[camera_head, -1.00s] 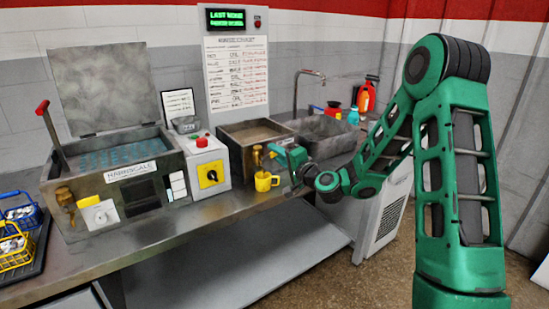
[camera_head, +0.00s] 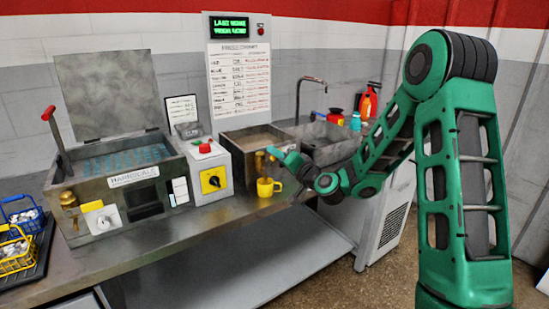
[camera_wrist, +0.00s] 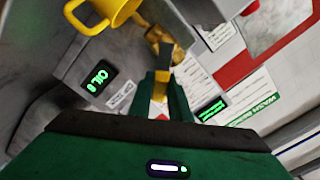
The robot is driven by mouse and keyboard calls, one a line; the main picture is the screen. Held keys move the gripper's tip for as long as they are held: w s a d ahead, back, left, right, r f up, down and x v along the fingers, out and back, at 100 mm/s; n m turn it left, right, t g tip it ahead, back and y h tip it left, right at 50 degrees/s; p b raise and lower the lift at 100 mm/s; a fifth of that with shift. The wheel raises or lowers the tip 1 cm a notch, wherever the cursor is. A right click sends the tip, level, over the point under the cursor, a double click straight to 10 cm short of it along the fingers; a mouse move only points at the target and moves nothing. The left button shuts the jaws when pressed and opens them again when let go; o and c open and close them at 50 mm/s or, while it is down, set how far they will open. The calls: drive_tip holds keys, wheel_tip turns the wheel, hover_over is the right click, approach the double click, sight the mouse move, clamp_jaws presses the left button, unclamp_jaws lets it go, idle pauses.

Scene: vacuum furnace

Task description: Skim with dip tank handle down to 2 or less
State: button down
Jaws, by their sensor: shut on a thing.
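The dip tank (camera_head: 236,158) is the open grey box right of the control unit in the head view. A brass tap (camera_head: 260,160) is on its front; its body (camera_wrist: 160,40) shows in the wrist view. A yellow mug (camera_head: 265,188) is below the tap, and its rim and handle (camera_wrist: 95,14) show top left in the wrist view. My gripper (camera_wrist: 162,95) is shut on the tap's slim yellow-tipped handle (camera_wrist: 161,82). In the head view, my gripper (camera_head: 288,160) is at the tap, right above the mug. A small green display (camera_wrist: 98,82) reads OIL and a digit, perhaps 8.
A Harnscale tank (camera_head: 125,175) with a raised lid stands left. The control unit (camera_head: 210,175) with a yellow switch is between the tanks. A sink (camera_head: 325,145) is at right with bottles (camera_head: 369,100) behind. Baskets (camera_head: 15,250) sit far left.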

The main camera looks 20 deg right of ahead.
drive_tip(key=shift+f, duration=0.15)
drive_tip(key=c, duration=1.6)
unclamp_jaws()
drive_tip(key=shift+c, duration=0.2)
drive_tip(key=v, duration=1)
drive_tip(key=shift+s+d, duration=0.15)
drive_tip(key=shift+s, duration=0.2)
